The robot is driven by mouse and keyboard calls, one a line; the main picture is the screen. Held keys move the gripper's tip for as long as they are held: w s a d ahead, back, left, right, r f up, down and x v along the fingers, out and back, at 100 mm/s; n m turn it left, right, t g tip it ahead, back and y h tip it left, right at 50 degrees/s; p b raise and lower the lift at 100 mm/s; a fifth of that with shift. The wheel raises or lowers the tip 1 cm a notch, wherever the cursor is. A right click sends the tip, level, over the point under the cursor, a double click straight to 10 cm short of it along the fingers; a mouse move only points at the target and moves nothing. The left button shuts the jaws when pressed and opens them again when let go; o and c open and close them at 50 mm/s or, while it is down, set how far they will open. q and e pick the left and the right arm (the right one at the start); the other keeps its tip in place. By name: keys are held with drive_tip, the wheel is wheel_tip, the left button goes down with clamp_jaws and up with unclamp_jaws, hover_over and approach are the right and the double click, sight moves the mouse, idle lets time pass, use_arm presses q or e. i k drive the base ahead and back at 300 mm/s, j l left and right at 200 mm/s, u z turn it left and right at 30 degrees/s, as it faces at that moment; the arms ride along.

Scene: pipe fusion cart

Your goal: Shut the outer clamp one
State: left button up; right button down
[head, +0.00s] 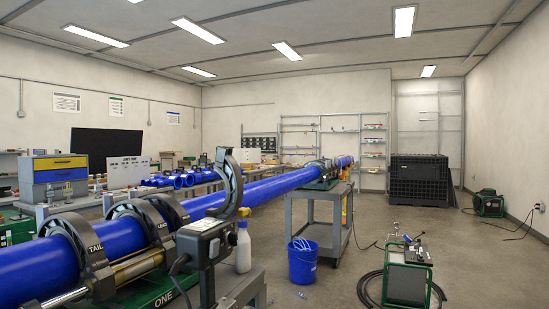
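A fusion cart with a green base (160,300) marked ONE stands close in the left foreground. A long blue pipe (110,238) lies through its dark ring clamps and runs away to the back right. The clamp marked TAIL (84,238) and a second ring clamp (163,212) behind it are around the pipe. A dark curved clamp half (231,178) stands raised at the cart's far end, swung up off the pipe. I cannot tell from labels which clamp is the outer one. Neither of my grippers is in view.
A grey box (203,240) and white spray bottle (243,247) stand beside the pipe. A second grey cart (325,213) supports the pipe farther off. A blue bucket (302,262), green machine (407,279) and black hose lie on the floor at right. Open floor lies beyond.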

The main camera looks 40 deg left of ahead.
sight(225, 165)
drive_tip(key=i+u, duration=0.7)
drive_tip(key=i+l+u, duration=0.15)
drive_tip(key=u, duration=0.2)
drive_tip(key=i+u, duration=0.2)
drive_tip(key=u, duration=0.2)
drive_tip(key=i+l+u, duration=0.2)
drive_tip(key=u, duration=0.25)
drive_tip(key=i+l+u, duration=0.2)
drive_tip(key=u, duration=0.2)
